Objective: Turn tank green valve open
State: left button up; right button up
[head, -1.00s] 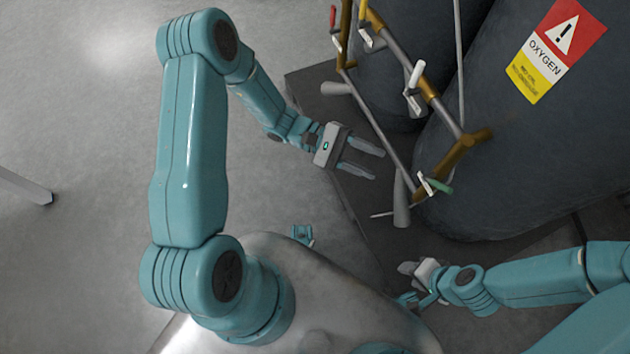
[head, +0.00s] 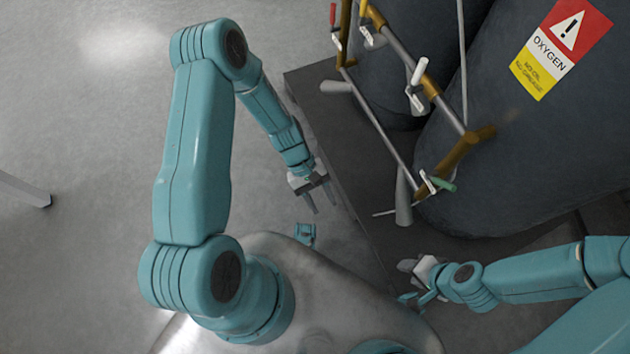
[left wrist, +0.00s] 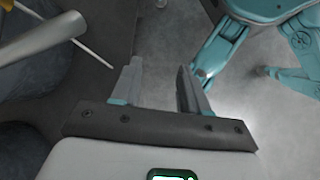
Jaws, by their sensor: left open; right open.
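The green valve handle (head: 442,184) sits at the lower end of the brass and grey piping, in front of the large dark oxygen tank (head: 530,150). My left gripper (head: 322,200) is left of the valve and apart from it, with its fingers pointing down and slightly right. It is open and empty; its two fingers (left wrist: 157,88) show spread in the left wrist view, with floor between them. My right gripper (head: 410,280) is at the lower right, below the valve and apart from it. Its fingers are small and partly hard to make out.
Grey pipes with a cone-shaped end (head: 403,200) stand beside the valve. A red handle (head: 333,16) and white handles (head: 417,74) are further up the piping. The dark platform (head: 330,110) has an edge near my left gripper. Open floor lies left.

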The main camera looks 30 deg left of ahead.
pick_arm(q)
jog(key=shift+w+a+f+t+y, duration=0.2)
jog(key=shift+a+f+y, duration=0.15)
jog(key=shift+a+f, duration=0.2)
jog(key=shift+w+a+f+t+y, duration=0.2)
jog(key=shift+a+f+y, duration=0.15)
jog(key=shift+a+f, duration=0.15)
jog(key=shift+c, duration=0.2)
